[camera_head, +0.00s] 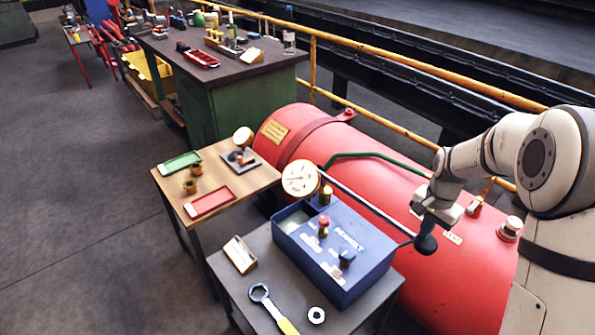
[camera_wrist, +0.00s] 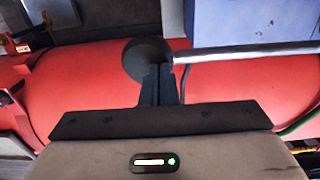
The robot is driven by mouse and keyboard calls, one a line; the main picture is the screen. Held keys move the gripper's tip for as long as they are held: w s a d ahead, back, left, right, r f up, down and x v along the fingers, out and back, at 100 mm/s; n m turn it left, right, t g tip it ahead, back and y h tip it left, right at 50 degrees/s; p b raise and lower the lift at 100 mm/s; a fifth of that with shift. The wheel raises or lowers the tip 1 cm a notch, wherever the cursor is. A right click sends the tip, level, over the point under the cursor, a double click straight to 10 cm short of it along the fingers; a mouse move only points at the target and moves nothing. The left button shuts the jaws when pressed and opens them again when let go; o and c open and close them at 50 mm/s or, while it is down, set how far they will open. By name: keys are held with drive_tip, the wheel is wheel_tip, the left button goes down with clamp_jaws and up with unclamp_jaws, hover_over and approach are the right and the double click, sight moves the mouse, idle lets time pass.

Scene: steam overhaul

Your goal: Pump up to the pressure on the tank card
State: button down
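The blue pump box (camera_head: 335,247) stands on the near grey table, with a red knob (camera_head: 323,226) and a dark blue knob (camera_head: 347,258) on top. A white round gauge (camera_head: 300,178) stands behind it; its reading is too small to tell. A long metal lever (camera_head: 370,205) slopes down to a black ball end (camera_head: 426,244). My gripper (camera_head: 430,222) is at the ball; its fingers (camera_wrist: 160,85) look closed together and overlap the ball in the wrist view (camera_wrist: 143,58). I cannot tell if they grip it. A yellow card (camera_head: 275,131) is on the red tank (camera_head: 400,190); its text is unreadable.
A small card stand (camera_head: 240,254), a wrench (camera_head: 268,305) and a nut (camera_head: 316,315) lie on the near table. A wooden table (camera_head: 238,178) holds red and green trays. A green workbench (camera_head: 235,100) and yellow railing (camera_head: 400,65) stand behind. The floor at left is clear.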

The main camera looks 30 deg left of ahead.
wheel_tip(320, 180, up, 10)
drive_tip(key=p, duration=0.5)
drive_tip(key=shift+f, duration=0.2)
drive_tip(key=shift+f, duration=0.15)
wheel_tip(320, 180, down, 16)
drive_tip(key=b, duration=1)
drive_tip(key=shift+b, duration=0.3)
wheel_tip(320, 180, up, 16)
drive_tip(key=p, duration=1)
drive_tip(key=shift+p, duration=0.4)
